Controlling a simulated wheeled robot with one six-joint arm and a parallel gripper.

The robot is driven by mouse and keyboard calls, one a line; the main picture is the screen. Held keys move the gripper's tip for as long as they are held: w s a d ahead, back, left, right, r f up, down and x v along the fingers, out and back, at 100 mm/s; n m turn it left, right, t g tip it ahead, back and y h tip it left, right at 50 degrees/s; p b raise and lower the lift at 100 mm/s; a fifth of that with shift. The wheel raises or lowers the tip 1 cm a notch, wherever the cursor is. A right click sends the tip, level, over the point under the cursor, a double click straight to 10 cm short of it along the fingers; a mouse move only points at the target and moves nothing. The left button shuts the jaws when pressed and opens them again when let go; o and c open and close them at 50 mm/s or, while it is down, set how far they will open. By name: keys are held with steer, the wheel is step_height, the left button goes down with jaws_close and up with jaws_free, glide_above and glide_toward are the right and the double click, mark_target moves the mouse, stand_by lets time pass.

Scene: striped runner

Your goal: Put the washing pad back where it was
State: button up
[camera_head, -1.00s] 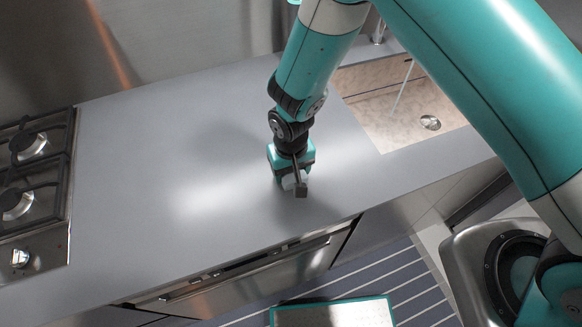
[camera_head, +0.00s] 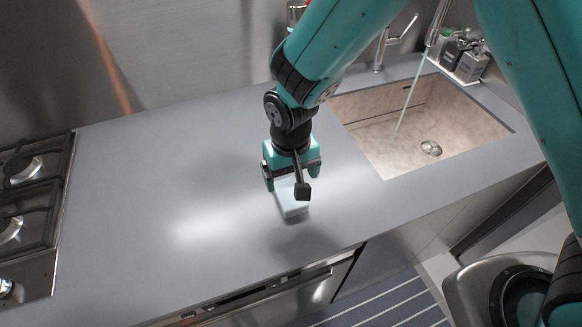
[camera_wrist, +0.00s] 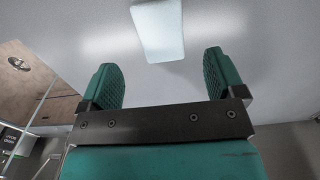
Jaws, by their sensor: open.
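The washing pad (camera_head: 291,206) is a pale, whitish-blue block lying on the grey countertop (camera_head: 150,190), left of the sink. My gripper (camera_head: 290,172) is above it and hides its far part in the head view. In the wrist view the pad (camera_wrist: 158,30) lies beyond my fingertips, between their lines and clear of both. My gripper (camera_wrist: 160,64) is open, with its two green fingers wide apart and nothing between them.
A sink (camera_head: 420,125) with a thin stream of water from the tap (camera_head: 434,30) is at the right. Bottles (camera_head: 468,60) stand behind it. A gas hob (camera_head: 30,190) is at the far left. The counter between hob and pad is clear.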

steer(key=s+d+r+n+y, duration=0.1)
steer(key=s+d+r, duration=0.25)
steer(key=r, duration=0.45)
steer(key=s+d+r+n+y, duration=0.1)
steer(key=s+d+r+y, duration=0.2)
steer(key=r, duration=0.6)
steer(key=s+d+r+n, duration=0.2)
steer(key=s+d+r, duration=0.3)
steer(key=s, duration=0.4)
steer(key=shift+r+b, duration=0.25)
steer(key=shift+b, duration=0.05)
